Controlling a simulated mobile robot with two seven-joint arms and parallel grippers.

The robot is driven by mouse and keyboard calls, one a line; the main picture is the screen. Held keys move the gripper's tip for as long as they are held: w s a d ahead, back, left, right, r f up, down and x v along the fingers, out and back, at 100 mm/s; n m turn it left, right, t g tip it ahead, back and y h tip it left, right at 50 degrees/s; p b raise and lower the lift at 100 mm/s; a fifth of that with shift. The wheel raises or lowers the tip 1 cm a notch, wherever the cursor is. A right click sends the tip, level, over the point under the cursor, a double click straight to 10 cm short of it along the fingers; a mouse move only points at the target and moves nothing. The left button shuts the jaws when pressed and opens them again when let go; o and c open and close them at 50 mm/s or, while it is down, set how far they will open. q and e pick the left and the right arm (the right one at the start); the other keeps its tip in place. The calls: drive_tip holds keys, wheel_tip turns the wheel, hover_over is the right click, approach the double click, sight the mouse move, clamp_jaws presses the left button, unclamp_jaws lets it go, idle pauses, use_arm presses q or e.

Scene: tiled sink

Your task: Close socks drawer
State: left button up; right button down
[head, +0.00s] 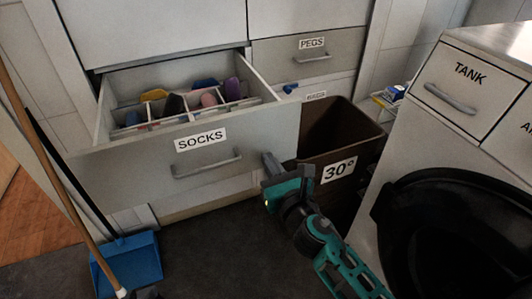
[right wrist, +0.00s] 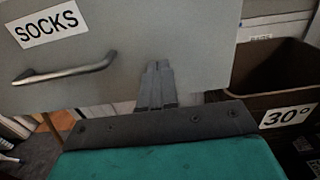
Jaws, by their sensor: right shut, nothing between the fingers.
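The socks drawer (head: 110,168) is pulled out, with its label and bar handle on the grey front. Rolled socks in several colours lie in its divided compartments. My right gripper (head: 268,162) is at the right end of the drawer front, to the right of the handle (head: 207,164). In the right wrist view its fingers (right wrist: 157,80) are shut and empty, pointing at the drawer front (right wrist: 135,30). I cannot tell whether the tips touch it. The handle (right wrist: 65,69) is to their left. My left gripper is not in view.
A brown bin (head: 345,132) labelled 30° stands right of the drawer. The pegs drawer (head: 330,48) is above it. A white machine (head: 405,150) with a tank drawer is at the right. A broom (head: 55,175) and blue dustpan (head: 130,262) stand at the left.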

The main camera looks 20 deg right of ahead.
drive_tip(key=shift+w, duration=1.35)
use_arm(q)
drive_tip(key=shift+d, duration=0.1)
